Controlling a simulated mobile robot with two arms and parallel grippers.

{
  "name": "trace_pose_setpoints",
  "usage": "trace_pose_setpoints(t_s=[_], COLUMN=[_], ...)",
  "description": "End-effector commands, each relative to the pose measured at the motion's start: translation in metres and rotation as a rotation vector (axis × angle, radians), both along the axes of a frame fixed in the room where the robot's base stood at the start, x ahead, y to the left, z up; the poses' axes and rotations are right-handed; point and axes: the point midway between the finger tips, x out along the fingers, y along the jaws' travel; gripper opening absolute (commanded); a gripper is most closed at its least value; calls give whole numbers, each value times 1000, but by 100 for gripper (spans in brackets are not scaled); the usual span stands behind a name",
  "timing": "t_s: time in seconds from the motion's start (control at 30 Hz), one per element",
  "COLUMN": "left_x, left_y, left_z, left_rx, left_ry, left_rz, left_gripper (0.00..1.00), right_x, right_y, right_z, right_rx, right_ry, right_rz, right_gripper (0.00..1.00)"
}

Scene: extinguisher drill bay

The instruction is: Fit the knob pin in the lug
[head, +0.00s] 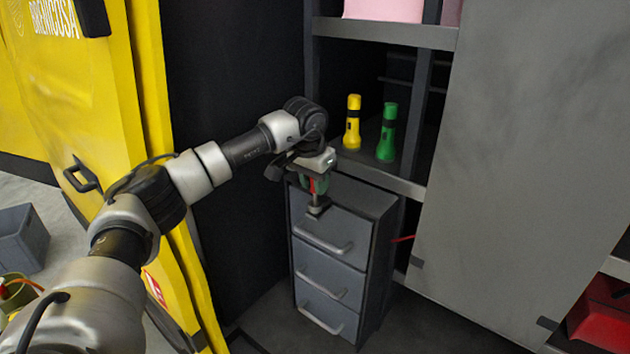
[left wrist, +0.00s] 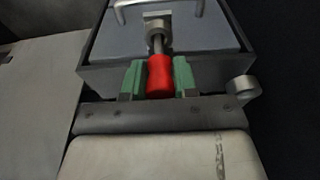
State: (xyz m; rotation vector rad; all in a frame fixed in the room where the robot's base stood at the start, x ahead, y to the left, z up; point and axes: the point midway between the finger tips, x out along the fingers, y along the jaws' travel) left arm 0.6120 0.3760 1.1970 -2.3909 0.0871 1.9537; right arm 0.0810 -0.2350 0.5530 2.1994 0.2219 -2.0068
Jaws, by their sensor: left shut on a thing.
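My left gripper (head: 314,184) is shut on the red knob of the knob pin (left wrist: 160,76), with a green finger on each side of the knob. The pin's metal shank points away from the gripper toward the lug (left wrist: 157,20), a small grey metal piece at the top drawer of the cabinet. In the head view the lug (head: 318,207) sits just below the fingers. The shank's end meets or overlaps the lug in the left wrist view; I cannot tell whether it is inside the hole. My right gripper is not in view.
The grey drawer cabinet (head: 330,262) has bar handles on its front. A yellow flashlight (head: 352,122) and a green flashlight (head: 387,133) stand on the shelf behind it. A grey panel (head: 530,150) is at the right, a yellow cabinet (head: 90,110) at the left.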

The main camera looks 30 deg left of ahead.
Motion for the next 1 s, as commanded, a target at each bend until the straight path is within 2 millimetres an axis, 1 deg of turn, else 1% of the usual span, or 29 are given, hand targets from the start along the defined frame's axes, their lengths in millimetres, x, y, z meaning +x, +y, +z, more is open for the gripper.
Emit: trace_pose_setpoints(t_s=[1.0], left_x=[0], left_y=[0], left_z=[-21], left_rx=[0], left_ry=[0], left_rz=[0], left_gripper=[0], right_x=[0], right_y=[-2], right_z=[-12], right_rx=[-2], right_ry=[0], right_rz=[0], right_gripper=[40])
